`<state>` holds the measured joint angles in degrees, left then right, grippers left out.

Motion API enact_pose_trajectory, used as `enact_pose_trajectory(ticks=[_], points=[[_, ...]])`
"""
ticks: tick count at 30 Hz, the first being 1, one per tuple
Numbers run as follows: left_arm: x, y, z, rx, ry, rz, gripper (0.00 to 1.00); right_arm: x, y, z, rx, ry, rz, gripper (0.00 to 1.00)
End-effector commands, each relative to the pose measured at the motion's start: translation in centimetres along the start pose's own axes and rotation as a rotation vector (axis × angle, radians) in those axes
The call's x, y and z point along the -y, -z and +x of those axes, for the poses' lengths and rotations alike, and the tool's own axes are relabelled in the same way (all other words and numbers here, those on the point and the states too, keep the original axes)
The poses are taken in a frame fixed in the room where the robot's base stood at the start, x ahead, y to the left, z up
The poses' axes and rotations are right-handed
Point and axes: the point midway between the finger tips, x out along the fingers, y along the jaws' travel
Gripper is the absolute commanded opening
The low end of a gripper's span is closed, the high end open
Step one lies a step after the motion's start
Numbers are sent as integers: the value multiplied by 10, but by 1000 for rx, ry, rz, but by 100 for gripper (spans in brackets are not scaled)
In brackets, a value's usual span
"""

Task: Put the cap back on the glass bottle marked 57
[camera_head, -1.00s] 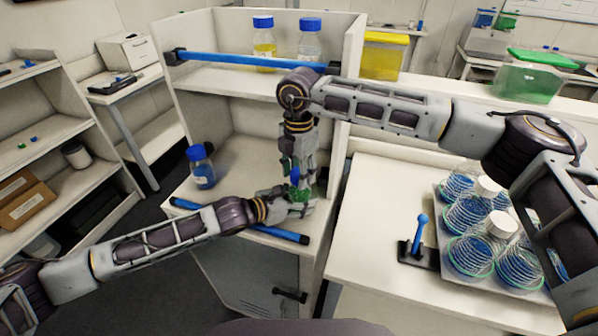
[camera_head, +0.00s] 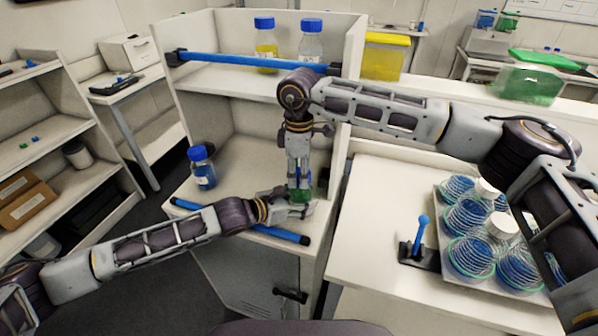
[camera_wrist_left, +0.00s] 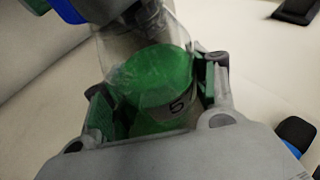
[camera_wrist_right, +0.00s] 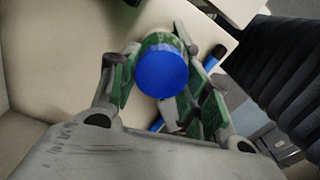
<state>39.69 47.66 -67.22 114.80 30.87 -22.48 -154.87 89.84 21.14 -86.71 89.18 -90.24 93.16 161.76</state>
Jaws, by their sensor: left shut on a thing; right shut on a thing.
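The glass bottle with green liquid (camera_wrist_left: 158,85) stands upright in the grasp of my left gripper (camera_head: 299,206), whose fingers are shut on it from both sides. Its label shows a "5"; the rest is turned away or hidden. My right gripper (camera_head: 300,184) points down from above, shut on the blue cap (camera_wrist_right: 162,74). In the right wrist view the cap is over the green bottle, between the fingers. I cannot tell whether the cap touches the bottle's neck. In the head view the fingers hide much of both.
A bottle with blue liquid and a blue cap (camera_head: 201,168) stands on the bench to the left. Yellow (camera_head: 265,45) and clear (camera_head: 311,42) bottles stand on the shelf above. A blue rail (camera_head: 250,62) crosses the shelf front. A tray of flasks (camera_head: 447,268) is at right.

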Motion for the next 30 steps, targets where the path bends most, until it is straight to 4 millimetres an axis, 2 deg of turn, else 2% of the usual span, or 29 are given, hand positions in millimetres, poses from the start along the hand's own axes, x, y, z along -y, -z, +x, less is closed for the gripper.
enact_pose_trajectory(ticks=[10, 11, 16, 26, 30], points=[[3, 1, 0, -1, 4, 0, 0, -1, 0, -2, -3, -4, 24, 34], [3, 1, 0, -1, 4, 0, 0, -1, 0, -2, -3, -4, 24, 48], [2, 1, 0, -2, 4, 0, 0, -1, 0, -1, -2, -3, 23, 68], [1, 1, 0, -2, 2, -1, 0, 0, 0, -1, -1, -1, 22, 68], [1, 1, 0, -2, 1, -1, 0, -1, 0, -7, 0, -2, 22, 68]])
